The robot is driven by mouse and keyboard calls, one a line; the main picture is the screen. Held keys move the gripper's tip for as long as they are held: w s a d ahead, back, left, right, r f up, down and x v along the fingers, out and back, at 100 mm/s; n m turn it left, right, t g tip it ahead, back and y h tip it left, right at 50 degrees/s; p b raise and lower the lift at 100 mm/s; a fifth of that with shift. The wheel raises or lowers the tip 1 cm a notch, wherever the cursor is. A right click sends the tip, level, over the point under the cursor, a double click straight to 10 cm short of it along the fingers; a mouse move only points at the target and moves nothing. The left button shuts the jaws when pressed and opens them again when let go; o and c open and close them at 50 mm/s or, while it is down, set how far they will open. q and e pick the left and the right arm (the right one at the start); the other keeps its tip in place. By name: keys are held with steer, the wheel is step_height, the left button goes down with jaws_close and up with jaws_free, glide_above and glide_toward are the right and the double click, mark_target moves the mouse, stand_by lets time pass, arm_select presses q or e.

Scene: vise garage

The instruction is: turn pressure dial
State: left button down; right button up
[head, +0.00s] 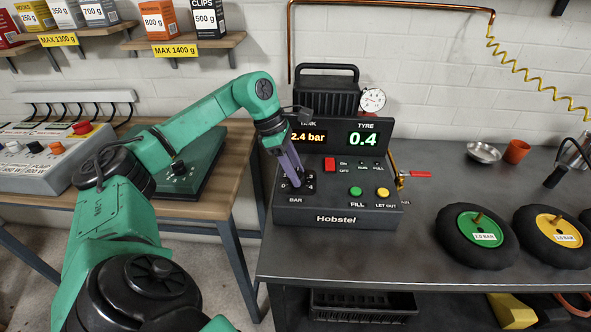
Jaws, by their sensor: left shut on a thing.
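The dark Hobstel compressor unit (337,217) stands on the grey bench. Its left display reads 2.4 bar and its TYRE display (363,139) reads 0.4. The pressure dial, marked BAR, sits at the left of its sloped front and is mostly hidden by my left gripper (297,184). My left gripper points down at the dial from above and is shut on it. My green left arm reaches in from the lower left. My right gripper is not in view.
A red switch (329,164), a green FILL button (355,191) and a yellow LET OUT button (382,193) sit right of the dial. Two wheels, green-hubbed (477,229) and yellow-hubbed (549,227), lie at right. The bench (330,265) is clear in front of the unit.

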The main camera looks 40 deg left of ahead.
arm_select(q)
steer(key=shift+c, duration=2.2)
jaws_free()
steer(key=shift+r, duration=0.1)
steer(key=p+v, duration=0.2)
steer(key=v, duration=1.2)
steer(key=shift+r+p, duration=0.2)
steer(key=shift+p, duration=0.2)
